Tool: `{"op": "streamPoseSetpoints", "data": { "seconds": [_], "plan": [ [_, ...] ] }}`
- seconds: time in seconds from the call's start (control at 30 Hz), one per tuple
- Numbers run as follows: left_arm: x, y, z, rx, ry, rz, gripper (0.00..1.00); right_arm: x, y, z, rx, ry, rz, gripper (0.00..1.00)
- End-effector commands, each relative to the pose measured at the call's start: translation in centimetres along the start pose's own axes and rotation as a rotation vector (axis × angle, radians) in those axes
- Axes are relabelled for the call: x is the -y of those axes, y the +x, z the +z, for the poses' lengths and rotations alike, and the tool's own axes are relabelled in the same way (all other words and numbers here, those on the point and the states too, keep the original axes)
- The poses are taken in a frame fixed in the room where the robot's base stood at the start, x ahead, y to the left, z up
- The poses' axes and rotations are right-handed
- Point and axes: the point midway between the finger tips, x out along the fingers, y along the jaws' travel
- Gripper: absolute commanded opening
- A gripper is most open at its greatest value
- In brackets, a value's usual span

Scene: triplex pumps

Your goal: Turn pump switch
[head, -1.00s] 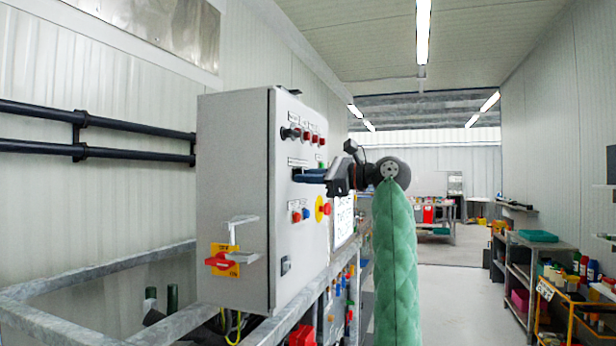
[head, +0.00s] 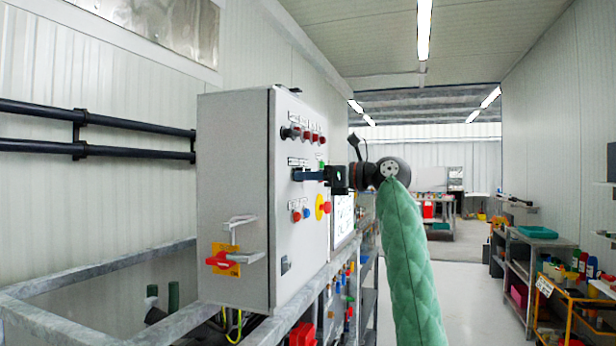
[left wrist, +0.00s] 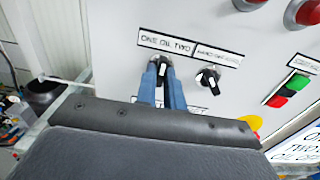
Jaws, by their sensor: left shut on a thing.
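The grey control cabinet (head: 235,190) has the pump switches on its front panel. In the left wrist view a black rotary switch (left wrist: 162,69) with a white pointer sits below the "ONE OIL TWO" label (left wrist: 166,41). My left gripper (head: 297,174) reaches the panel from the right; its blue fingers, seen in the left wrist view (left wrist: 161,66), are shut on this switch, one on each side of the knob. A second black switch (left wrist: 208,78) is just right of it, untouched. In the head view the held knob is hidden by the fingers. My right gripper is not in view.
Red buttons (head: 314,137) sit above my gripper, and a yellow-backed red knob (head: 323,207) is below it. A red-handled isolator (head: 222,259) sticks out of the cabinet side. Metal frame rails (head: 60,326) surround the cabinet. The aisle floor (head: 470,300) at right is clear.

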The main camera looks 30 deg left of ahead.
Motion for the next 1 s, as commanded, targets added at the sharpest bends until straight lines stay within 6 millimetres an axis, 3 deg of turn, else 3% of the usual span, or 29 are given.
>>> {"op": "streamPoseSetpoints", "data": {
  "seconds": [0.3, 0.33, 0.43, 0.77, 1.0],
  "plan": [
    [0.0, -0.1, 0.2, 0.003, 0.000, -0.002, 0.00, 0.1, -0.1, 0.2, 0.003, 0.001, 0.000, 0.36],
    [0.0, -0.1, 0.2, 0.003, 0.000, -0.002, 0.12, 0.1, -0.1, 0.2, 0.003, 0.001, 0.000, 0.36],
    [0.0, -0.1, 0.2, 0.003, 0.000, -0.002, 0.32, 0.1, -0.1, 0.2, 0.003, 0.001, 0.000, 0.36],
    [0.0, -0.1, 0.1, 0.001, 0.000, -0.001, 0.32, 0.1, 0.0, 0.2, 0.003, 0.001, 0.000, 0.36],
    [0.1, -2.0, 0.0, 0.002, 0.001, -0.003, 0.32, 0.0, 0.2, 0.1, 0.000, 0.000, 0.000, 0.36]
  ]
}}
